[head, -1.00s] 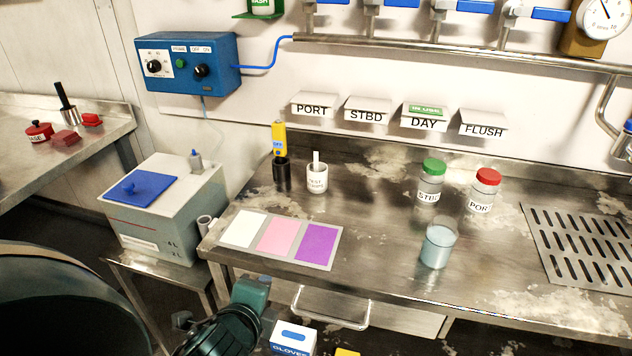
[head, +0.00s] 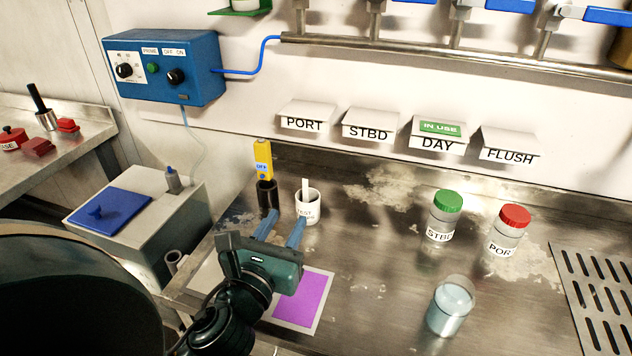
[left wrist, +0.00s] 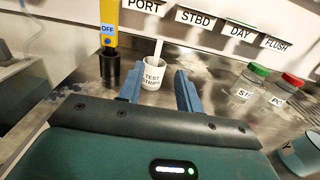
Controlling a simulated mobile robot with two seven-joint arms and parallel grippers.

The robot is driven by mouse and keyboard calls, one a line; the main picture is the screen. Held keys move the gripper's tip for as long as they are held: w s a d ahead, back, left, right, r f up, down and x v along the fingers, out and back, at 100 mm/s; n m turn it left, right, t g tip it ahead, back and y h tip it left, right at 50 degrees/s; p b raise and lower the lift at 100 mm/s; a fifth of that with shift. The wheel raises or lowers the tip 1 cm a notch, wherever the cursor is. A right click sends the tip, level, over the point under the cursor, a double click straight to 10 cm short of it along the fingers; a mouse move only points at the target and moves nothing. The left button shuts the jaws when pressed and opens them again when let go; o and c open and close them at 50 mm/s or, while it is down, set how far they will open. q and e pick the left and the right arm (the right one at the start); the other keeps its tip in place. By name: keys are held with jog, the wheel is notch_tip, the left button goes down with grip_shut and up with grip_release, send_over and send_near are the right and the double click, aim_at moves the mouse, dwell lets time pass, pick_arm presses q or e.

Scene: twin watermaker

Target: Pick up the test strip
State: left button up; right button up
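The test strip (head: 305,188) is a thin white strip standing upright in a small white cup (head: 307,208) on the steel counter. In the left wrist view the strip (left wrist: 158,49) rises from the cup (left wrist: 153,77), which is labelled TEST STRIPS. My left gripper (head: 281,226) has its two blue fingers apart and empty, pointing at the cup from the near side. In the left wrist view the cup shows beyond and between the fingertips (left wrist: 157,88). My right gripper is not in view.
A black holder (head: 267,194) with a yellow meter (head: 263,158) stands just left of the cup. A colour card (head: 302,299) lies partly under my left arm. Green-capped (head: 442,218) and red-capped (head: 507,232) bottles and a beaker (head: 450,308) stand to the right.

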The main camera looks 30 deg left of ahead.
aim_at(305, 185)
pick_arm(q)
jog(key=shift+w+a+r, duration=0.15)
jog(key=shift+w, duration=0.45)
jog(key=p+x, duration=0.1)
jog(key=x, duration=1.1)
jog(key=shift+a+p, duration=0.15)
jog(key=shift+p, duration=0.2)
jog(key=shift+c, duration=0.4)
grip_shut()
